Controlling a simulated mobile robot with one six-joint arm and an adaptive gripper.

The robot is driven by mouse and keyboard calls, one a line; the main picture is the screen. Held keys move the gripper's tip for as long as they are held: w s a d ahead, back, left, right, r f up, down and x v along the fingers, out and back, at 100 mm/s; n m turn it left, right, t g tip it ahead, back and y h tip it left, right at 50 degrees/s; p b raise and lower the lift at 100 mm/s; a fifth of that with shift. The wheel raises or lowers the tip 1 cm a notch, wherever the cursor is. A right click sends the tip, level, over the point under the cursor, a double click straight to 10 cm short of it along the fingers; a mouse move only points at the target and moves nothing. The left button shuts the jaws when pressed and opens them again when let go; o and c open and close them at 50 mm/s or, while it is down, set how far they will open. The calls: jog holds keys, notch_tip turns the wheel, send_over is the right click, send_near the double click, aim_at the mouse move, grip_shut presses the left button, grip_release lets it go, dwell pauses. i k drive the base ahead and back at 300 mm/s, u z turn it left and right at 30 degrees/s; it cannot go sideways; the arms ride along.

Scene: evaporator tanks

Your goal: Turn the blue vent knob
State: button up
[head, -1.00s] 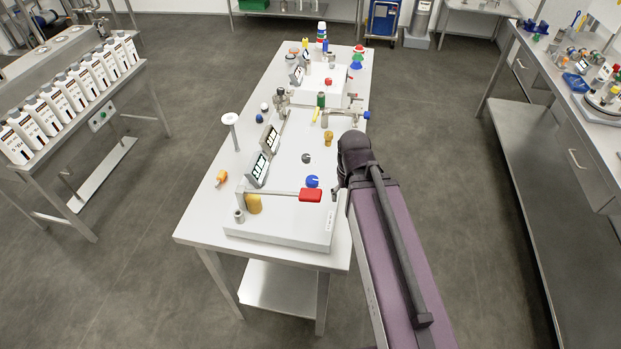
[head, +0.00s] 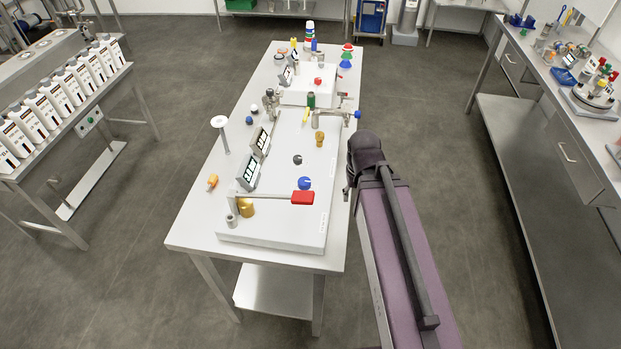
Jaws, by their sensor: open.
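A round blue knob (head: 304,183) with a white mark sits on top of the near white panel (head: 275,229), right of the tilted displays and just behind a red handle (head: 302,197). My gripper (head: 347,190) is just right of the table's right edge, to the right of the blue knob and apart from it. Only a small dark part of the gripper shows; my wrist and purple arm link hide the rest. It is open, and I see nothing held in it.
The red handle's bar crosses close in front of the knob. A black knob (head: 297,160), a yellow-brown knob (head: 320,138) and a valve with a blue end (head: 357,114) stand farther back. Tilted displays (head: 251,171) stand to the left. Floor is clear right of the table.

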aim_at(304, 184)
jog(key=z, duration=0.2)
jog(key=k, duration=1.6)
jog(key=u, duration=0.3)
jog(key=i, duration=1)
jog(key=u, duration=0.05)
